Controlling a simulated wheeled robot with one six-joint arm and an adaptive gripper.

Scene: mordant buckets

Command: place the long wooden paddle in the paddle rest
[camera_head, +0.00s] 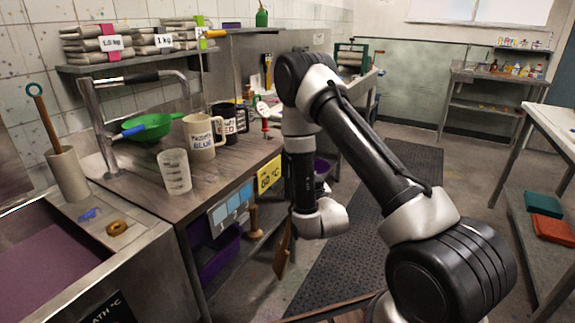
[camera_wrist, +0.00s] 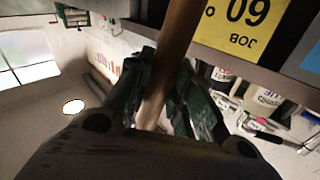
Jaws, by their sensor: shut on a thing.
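The long wooden paddle (camera_head: 283,252) hangs tilted beside the front of the workbench in the head view, with its flat brown end low. Its shaft (camera_wrist: 178,40) runs between the dark fingers in the wrist view. My gripper (camera_wrist: 168,88) is shut on this shaft; in the head view the fingers are mostly hidden by my wrist. A pale upright cylinder (camera_head: 69,174) at the left, by the sink, holds another wooden handle (camera_head: 44,122) with a blue ring. I cannot tell for sure which thing is the paddle rest.
The workbench (camera_head: 205,190) carries a clear measuring cup (camera_head: 175,171), a cream mug (camera_head: 198,136), a dark mug (camera_head: 229,124) and a green bowl (camera_head: 150,126). A purple bin (camera_head: 218,254) stands below. Floor matting lies right of the bench.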

